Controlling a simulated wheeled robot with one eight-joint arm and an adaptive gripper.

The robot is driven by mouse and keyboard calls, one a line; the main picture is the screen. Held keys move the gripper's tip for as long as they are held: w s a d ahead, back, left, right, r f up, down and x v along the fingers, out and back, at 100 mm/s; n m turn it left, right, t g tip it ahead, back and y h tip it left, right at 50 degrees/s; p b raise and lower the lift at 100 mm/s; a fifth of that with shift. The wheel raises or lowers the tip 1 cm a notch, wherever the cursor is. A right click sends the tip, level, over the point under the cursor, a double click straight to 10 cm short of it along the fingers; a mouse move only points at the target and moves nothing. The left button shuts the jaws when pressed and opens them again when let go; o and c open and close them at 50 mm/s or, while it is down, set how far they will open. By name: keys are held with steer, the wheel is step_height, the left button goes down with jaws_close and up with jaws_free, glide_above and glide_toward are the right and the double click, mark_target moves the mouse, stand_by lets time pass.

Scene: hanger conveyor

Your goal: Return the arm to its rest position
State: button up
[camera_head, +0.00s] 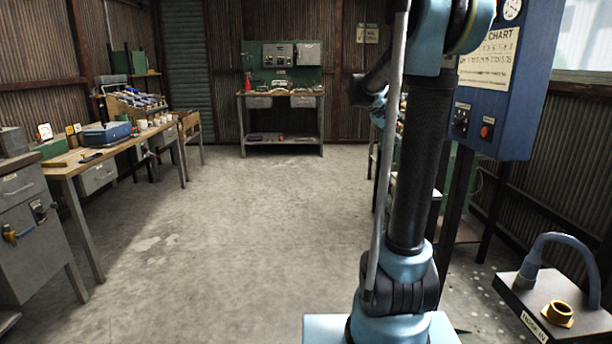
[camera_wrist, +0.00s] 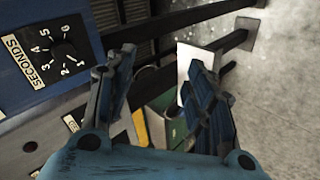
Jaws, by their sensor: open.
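My arm (camera_head: 408,190) stands upright on its light blue base in the right half of the head view. Its upper joint is cut off by the top edge. The far end of the arm is mostly hidden behind the column in that view. In the wrist view my gripper (camera_wrist: 160,92) has its two blue-black fingers spread apart, with nothing held between them. A blue control panel (camera_head: 505,95) is just to the right of the arm. In the wrist view its dial marked SECONDS (camera_wrist: 65,50) lies to the left of the fingers, apart from them.
A long workbench (camera_head: 120,155) with a blue case stands along the left wall, beside a grey cabinet (camera_head: 28,225). A bench with a green backboard (camera_head: 285,105) stands at the back. A box with a curved pipe (camera_head: 565,300) is at lower right. The concrete floor's middle is clear.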

steer(key=s+a+f+n+y, duration=0.1)
steer(key=s+a+f+y, duration=0.2)
steer(key=s+a+f, duration=0.2)
steer(key=s+a+f+n+y, duration=0.1)
steer(key=s+a+f+y, duration=0.2)
steer(key=s+a+f, duration=0.3)
steer(key=s+a+f+n+y, duration=0.1)
steer(key=s+a+f+y, duration=0.2)
steer(key=s+f, duration=1)
steer(key=s+a, duration=0.2)
steer(key=s, duration=0.8)
steer(key=shift+a+f+t+y, duration=0.2)
steer(key=shift+a+t+y, duration=0.15)
steer(key=shift+t+y, duration=0.05)
steer(key=shift+w+f, duration=0.2)
steer(key=shift+w, duration=0.15)
